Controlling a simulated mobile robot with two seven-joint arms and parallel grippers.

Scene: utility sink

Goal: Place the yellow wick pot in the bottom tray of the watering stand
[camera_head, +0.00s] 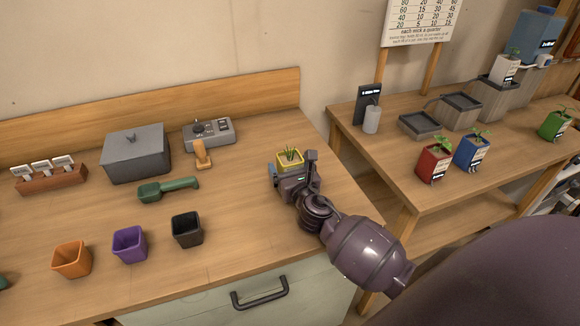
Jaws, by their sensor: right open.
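The yellow wick pot (289,162), with a small green plant, stands near the right end of the left bench. My right gripper (288,176) is open at the pot, on its near side, and hides most of the lower pot. I cannot tell whether the fingers touch it. The watering stand is on the right bench, with grey trays on rising steps. Its bottom tray (420,133) is the lowest and leftmost and looks empty. The middle tray (460,110) also looks empty. A white pot (503,70) is at the higher step. My left gripper is out of view.
A red pot (434,164), a blue pot (472,151) and a green pot (554,125) stand on the right bench. A white cylinder (371,120) is left of the bottom tray. A gap separates the benches. A grey box (137,155) and green scoop (168,189) lie left.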

